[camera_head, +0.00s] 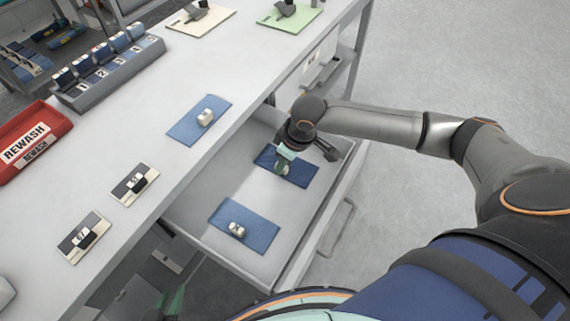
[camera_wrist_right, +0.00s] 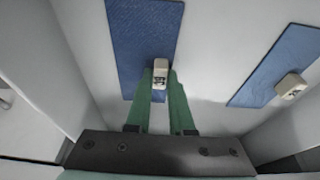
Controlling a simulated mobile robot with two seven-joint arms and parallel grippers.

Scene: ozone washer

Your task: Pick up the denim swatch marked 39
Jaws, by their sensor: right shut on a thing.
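My right gripper (camera_head: 285,158) is over the open drawer, shut on the pale tag block of a dark blue denim swatch (camera_head: 298,173). In the right wrist view the green fingers stand on both sides of this block (camera_wrist_right: 160,72), and the swatch (camera_wrist_right: 143,35) extends beyond them. The marking on the block is too small to read. I cannot tell whether the swatch is off the drawer floor. A second, lighter blue swatch (camera_head: 255,231) with a pale block lies nearer in the drawer. My left gripper (camera_head: 172,302) shows only as a dim green part at the bottom left.
The open drawer (camera_head: 186,222) has raised walls around the swatches.

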